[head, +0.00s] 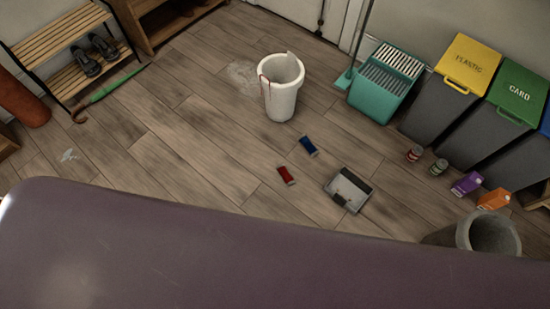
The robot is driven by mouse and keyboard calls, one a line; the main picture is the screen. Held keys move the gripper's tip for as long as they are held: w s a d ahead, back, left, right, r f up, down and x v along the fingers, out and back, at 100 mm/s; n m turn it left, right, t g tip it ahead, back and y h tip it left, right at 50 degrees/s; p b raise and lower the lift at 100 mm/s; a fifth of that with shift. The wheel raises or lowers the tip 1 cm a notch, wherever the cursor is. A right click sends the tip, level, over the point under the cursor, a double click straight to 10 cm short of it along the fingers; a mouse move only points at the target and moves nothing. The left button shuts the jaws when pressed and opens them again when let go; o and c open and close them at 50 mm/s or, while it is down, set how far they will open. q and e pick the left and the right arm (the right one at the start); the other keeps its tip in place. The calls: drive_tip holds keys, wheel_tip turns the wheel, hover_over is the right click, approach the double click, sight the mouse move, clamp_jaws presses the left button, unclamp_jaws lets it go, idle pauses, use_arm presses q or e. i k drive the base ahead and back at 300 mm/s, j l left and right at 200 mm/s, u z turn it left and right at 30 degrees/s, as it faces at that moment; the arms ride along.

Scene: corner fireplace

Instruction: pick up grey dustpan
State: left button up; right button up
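The grey dustpan (349,190) lies on the wooden floor right of the middle in the head view. It has a dark strip along one edge and a short dark part at its lower side. No gripper touches it in this view. Neither of my grippers is in view. A large purple surface fills the bottom of the view and hides the floor there.
A red item (286,176) and a blue item (308,146) lie left of the dustpan. A white bin (281,94) and a teal mop bucket (378,92) stand behind. Cans, cartons and a grey bin (480,238) are to the right. Open floor lies left.

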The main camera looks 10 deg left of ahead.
sight(352, 187)
drive_tip(key=z, duration=0.8)
